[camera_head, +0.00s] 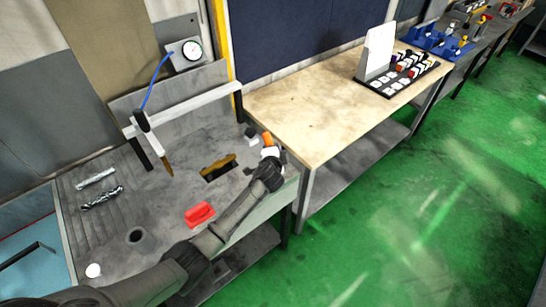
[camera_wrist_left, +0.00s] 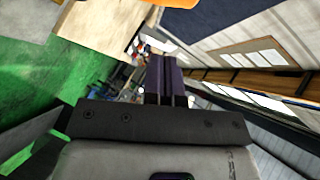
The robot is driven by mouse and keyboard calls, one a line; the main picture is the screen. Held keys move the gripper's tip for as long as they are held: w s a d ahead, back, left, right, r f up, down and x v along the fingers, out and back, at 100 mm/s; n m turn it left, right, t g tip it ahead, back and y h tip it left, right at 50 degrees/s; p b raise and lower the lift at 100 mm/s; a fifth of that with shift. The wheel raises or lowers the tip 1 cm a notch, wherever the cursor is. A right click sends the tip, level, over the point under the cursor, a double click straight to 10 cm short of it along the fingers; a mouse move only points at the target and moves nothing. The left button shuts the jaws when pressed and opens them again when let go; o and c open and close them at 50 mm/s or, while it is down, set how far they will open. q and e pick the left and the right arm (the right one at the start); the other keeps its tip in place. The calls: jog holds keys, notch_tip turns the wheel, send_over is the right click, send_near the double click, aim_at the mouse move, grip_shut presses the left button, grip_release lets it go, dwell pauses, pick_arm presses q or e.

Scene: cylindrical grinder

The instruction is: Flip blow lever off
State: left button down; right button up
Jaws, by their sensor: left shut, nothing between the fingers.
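My left arm comes in from the lower left of the head view and reaches over the grey machine bench. Its gripper (camera_head: 271,152) is at the bench's right end, close to a small orange part (camera_head: 267,138). I cannot tell whether they touch, or whether this part is the blow lever. In the left wrist view the dark fingers (camera_wrist_left: 165,78) are together with nothing between them. An orange shape (camera_wrist_left: 180,3) shows at that view's top edge. My right gripper is not in view.
A red block-like part (camera_head: 200,214) sits on the grey bench near my forearm. A pressure gauge (camera_head: 192,50) with a blue hose stands at the back. A wooden table (camera_head: 310,85) stands to the right, with green floor in front.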

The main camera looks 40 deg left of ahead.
pick_arm(q)
jog(key=v, duration=0.7)
jog(key=shift+s+a+r, duration=0.2)
jog(key=shift+s+r, duration=0.05)
jog(key=shift+r, duration=0.1)
